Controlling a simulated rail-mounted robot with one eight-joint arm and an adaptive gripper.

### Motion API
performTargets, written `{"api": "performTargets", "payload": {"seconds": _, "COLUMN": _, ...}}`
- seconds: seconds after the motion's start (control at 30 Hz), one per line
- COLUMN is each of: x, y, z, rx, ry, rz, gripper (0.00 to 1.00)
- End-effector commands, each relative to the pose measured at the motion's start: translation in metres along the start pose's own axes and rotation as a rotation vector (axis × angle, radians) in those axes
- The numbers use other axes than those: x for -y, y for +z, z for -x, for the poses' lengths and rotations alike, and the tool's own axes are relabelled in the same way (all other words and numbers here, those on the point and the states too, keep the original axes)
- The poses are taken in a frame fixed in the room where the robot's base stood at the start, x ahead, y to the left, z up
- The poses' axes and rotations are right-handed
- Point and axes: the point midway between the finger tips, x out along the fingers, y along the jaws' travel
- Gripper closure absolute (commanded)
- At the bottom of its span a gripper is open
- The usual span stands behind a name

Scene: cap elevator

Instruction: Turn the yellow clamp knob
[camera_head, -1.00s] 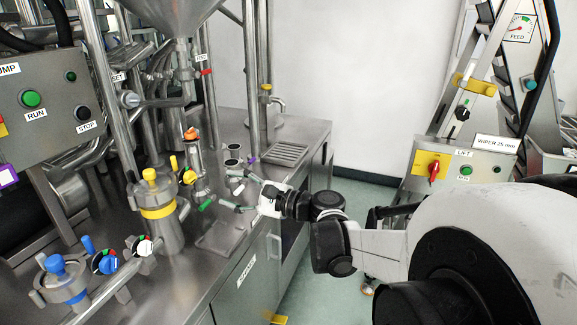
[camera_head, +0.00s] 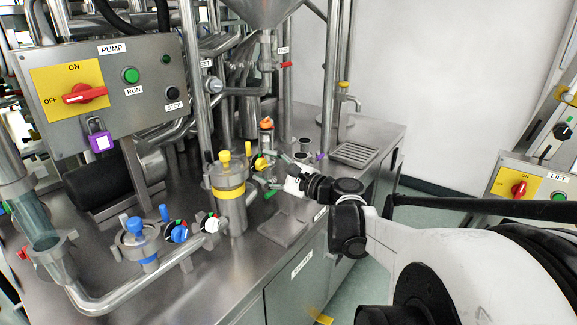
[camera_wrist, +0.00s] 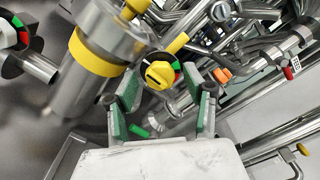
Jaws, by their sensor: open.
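A round yellow knob on a dial with red and green marks (camera_head: 261,163) sits just right of a steel vessel with a yellow band (camera_head: 229,193). A second yellow knob (camera_head: 224,159) stands on the vessel's lid. I cannot tell which is the clamp knob. In the wrist view the round yellow knob (camera_wrist: 159,75) faces me, beyond and between my fingertips. My gripper (camera_head: 278,172) is open and empty, with green pads. It also shows in the wrist view (camera_wrist: 168,88), with its fingers apart on either side of the knob's line and no visible contact.
Blue (camera_head: 179,233) and white (camera_head: 211,224) knobs lie left of the vessel. An orange knob (camera_head: 267,123) is behind the round yellow one. A green handle (camera_wrist: 140,131) is close below my fingers. Upright pipes and a funnel (camera_head: 268,10) crowd the back. Bench front right is clearer.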

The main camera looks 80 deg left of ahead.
Motion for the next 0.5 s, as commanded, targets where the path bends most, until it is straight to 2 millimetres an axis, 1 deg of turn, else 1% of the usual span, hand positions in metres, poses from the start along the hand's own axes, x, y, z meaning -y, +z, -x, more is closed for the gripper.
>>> {"api": "performTargets", "payload": {"seconds": 0.07, "x": 0.0001, "y": -0.0001, "z": 0.0002, "rx": 0.000, "ry": 0.000, "rz": 0.000, "gripper": 0.53}}
{"api": "performTargets", "payload": {"seconds": 0.4, "x": 0.0001, "y": -0.0001, "z": 0.0004, "rx": 0.000, "ry": 0.000, "rz": 0.000, "gripper": 0.98}}
{"api": "performTargets", "payload": {"seconds": 0.5, "x": -0.0001, "y": -0.0002, "z": 0.0005, "rx": 0.000, "ry": 0.000, "rz": 0.008, "gripper": 0.98}}
